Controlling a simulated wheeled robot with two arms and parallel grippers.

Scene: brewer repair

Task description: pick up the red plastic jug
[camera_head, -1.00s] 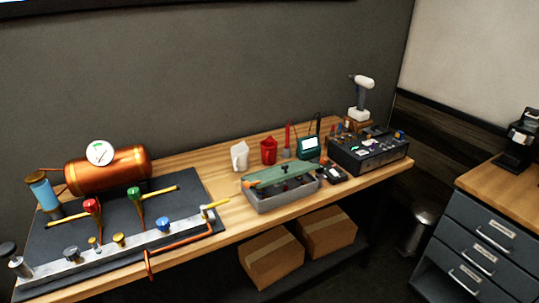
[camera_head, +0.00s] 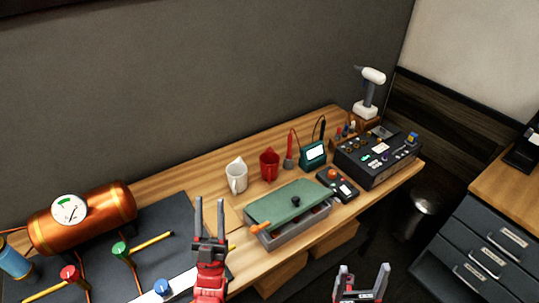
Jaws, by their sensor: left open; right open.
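The red plastic jug (camera_head: 269,166) stands upright on the wooden workbench, close to the wall, between a white jug (camera_head: 236,176) on its left and a red-handled tool on its right. My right gripper (camera_head: 361,280) is open and empty at the bottom of the picture, right of the middle, apart from the bench objects.
A grey box with a green lid (camera_head: 290,205) lies in front of the jugs. A small teal meter (camera_head: 313,155) and a black control box (camera_head: 377,158) stand to the right. A copper tank (camera_head: 84,216) on a dark mat is at left. Bare bench shows left of the white jug.

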